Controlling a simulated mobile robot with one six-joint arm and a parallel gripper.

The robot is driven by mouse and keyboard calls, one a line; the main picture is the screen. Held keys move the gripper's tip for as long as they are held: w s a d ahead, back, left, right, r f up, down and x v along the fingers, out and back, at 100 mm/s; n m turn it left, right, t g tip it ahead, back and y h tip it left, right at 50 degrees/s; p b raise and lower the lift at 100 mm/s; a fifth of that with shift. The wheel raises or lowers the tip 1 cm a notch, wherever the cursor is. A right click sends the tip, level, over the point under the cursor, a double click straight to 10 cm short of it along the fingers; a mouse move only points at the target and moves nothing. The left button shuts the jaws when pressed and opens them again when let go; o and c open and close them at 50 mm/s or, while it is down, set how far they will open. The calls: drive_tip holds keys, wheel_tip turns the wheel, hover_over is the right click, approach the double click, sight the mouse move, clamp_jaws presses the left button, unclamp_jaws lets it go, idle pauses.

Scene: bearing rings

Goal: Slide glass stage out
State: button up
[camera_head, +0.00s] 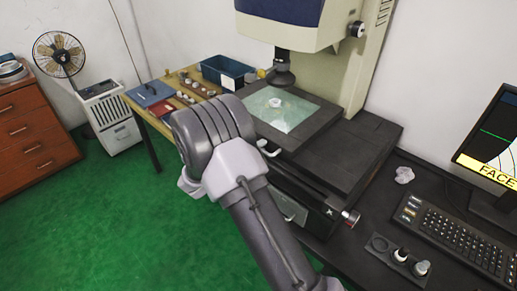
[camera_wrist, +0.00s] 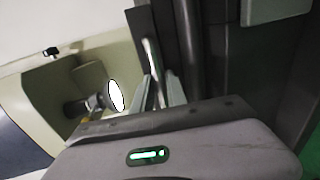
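The glass stage (camera_head: 290,117) is a pale green pane in a dark frame under the microscope's lens. A small white ring (camera_head: 275,102) lies on the glass. A pale curved handle (camera_head: 268,149) sits at the stage's front edge, partly hidden by my arm. In the wrist view, the handle (camera_wrist: 151,52) runs down toward my gripper (camera_wrist: 161,92). The two fingers are apart, with the handle's near end at or between their tips. I cannot tell whether they touch it. In the head view my arm hides the gripper.
The microscope (camera_head: 340,65) stands on a black base. A keyboard (camera_head: 455,236), a monitor (camera_head: 490,150) and a small holder (camera_head: 398,256) are at right. A wooden table (camera_head: 165,112) with a blue bin (camera_head: 226,72) is at left. Green floor is open at front left.

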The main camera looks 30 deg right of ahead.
clamp_jaws()
idle(1.3)
